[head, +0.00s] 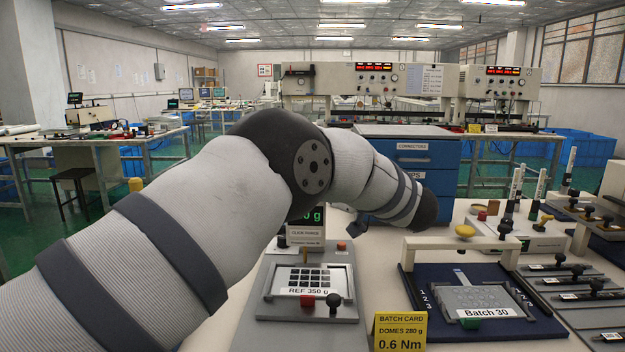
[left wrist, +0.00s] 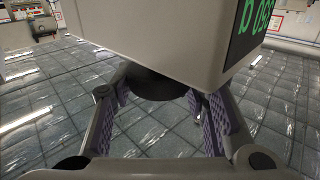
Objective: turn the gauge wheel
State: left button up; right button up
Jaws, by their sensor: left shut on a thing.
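The gauge is a pale box with a green-digit display; its dark round wheel (left wrist: 152,84) sits under the box (left wrist: 165,35) in the left wrist view. My left gripper (left wrist: 160,92) has its purple-padded fingers on either side of the wheel, shut on it. In the head view my left arm covers the wheel and gripper; only part of the gauge display (head: 307,216) shows, ending in "0 g", above the click force fixture (head: 257,322). The display digits are partly cut off and tilted in the wrist view. My right gripper is not in view.
A keypad marked REF 350 g (head: 307,280) sits on the fixture. A yellow batch card (head: 400,332) stands at the front. To its right is a dark blue press base (head: 545,325) with a pale crossbar (head: 440,242). Blue drawers (head: 420,152) stand behind.

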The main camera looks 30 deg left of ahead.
pick_arm(q)
jog(key=shift+r, duration=0.15)
jog(key=o, duration=1.1)
jog(key=shift+a, duration=0.1)
jog(key=v, duration=1.2)
